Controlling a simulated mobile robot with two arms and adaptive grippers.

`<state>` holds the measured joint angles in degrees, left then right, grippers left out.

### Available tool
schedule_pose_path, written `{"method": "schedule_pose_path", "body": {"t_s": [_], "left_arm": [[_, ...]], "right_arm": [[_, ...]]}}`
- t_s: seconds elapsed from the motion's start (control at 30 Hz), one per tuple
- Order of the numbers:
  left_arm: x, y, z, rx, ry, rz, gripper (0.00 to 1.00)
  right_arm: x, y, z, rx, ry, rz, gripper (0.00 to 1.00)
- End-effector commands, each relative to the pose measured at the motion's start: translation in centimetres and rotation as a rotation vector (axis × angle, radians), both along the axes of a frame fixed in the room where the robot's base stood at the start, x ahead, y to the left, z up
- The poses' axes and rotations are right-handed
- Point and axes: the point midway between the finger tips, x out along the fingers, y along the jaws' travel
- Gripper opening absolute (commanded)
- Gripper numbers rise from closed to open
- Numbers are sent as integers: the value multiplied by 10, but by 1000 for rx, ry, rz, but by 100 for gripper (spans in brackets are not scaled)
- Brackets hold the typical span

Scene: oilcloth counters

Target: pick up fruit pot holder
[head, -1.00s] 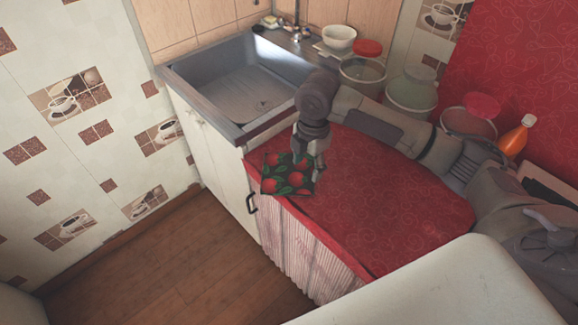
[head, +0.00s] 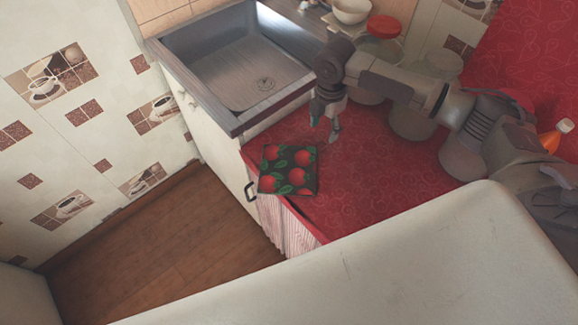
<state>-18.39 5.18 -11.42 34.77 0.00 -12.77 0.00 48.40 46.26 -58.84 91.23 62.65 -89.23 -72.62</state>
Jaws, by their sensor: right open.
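The fruit pot holder (head: 289,169) is a dark square cloth with red fruits and green leaves. It lies on the red oilcloth counter (head: 375,190) at its front left corner, and its near edge reaches the counter's front edge. My right gripper (head: 324,137) points down just behind and to the right of the pot holder. It is open and empty, and it looks apart from the cloth. Its exact height above the counter is hard to tell. My left gripper does not show.
A metal sink (head: 245,75) lies left of and behind the gripper. A white bowl (head: 350,10), lidded jars (head: 412,120) and an orange bottle (head: 556,136) stand along the back, partly hidden by my right arm. The counter's middle is clear.

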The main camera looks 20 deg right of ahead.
Motion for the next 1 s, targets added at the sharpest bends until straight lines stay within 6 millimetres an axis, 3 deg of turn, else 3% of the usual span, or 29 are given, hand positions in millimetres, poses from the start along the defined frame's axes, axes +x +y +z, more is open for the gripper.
{"method": "schedule_pose_path", "body": {"t_s": [0.23,0.43,0.7,1.0], "left_arm": [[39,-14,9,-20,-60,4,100],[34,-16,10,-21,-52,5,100],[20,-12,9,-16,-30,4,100],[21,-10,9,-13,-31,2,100]], "right_arm": [[0,-6,-26,-1,4,-2,58],[1,-7,-51,-1,2,-1,58],[1,-7,-54,0,0,0,58],[1,-7,-54,0,0,0,8]]}}
